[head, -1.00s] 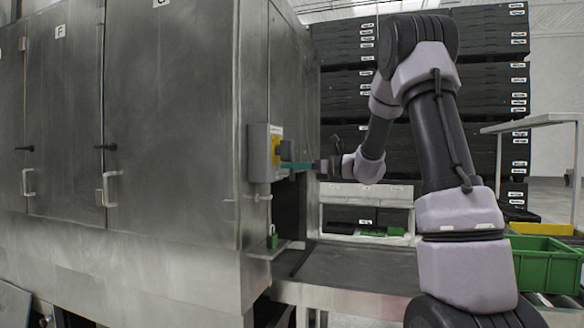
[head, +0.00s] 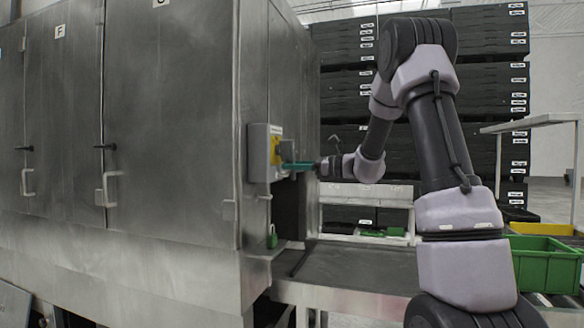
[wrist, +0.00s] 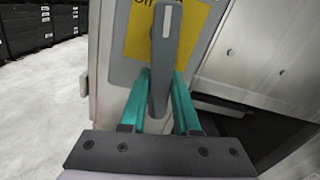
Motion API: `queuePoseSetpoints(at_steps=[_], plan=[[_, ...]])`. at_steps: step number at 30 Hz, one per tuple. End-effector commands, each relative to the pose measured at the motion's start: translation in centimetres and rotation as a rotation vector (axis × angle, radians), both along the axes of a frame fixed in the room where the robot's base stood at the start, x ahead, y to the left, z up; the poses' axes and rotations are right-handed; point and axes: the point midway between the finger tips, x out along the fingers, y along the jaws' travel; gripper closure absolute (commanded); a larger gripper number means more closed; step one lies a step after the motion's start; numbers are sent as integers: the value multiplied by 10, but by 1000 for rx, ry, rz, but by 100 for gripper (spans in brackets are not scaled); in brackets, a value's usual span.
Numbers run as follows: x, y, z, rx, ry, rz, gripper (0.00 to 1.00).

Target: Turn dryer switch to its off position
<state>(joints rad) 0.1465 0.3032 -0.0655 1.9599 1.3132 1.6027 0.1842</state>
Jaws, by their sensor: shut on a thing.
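The dryer switch is a grey box (head: 258,155) on the end wall of the steel machine, with a yellow plate (head: 275,150) and a dark grey knob (head: 287,150). In the wrist view the knob's long handle (wrist: 163,55) carries a white mark near its top and runs nearly upright in the picture. The word "Off" shows partly at the upper left of the yellow plate (wrist: 140,38). My gripper (head: 287,166) has teal fingers, one on each side of the handle's lower part, and is shut on it. Other lettering is cut off or covered.
A green padlock (head: 271,237) hangs below the box near the machine's opening. A conveyor bed (head: 360,268) runs out under my arm. Stacked black crates (head: 345,95) stand behind, and a green bin (head: 545,265) is at the right.

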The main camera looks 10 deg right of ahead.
Motion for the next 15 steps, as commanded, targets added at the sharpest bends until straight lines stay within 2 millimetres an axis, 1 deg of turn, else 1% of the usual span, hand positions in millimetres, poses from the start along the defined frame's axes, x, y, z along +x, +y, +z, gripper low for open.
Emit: queuePoseSetpoints(at_steps=[15], plan=[[18, -12, 10, -243, -420, -2, 100]])
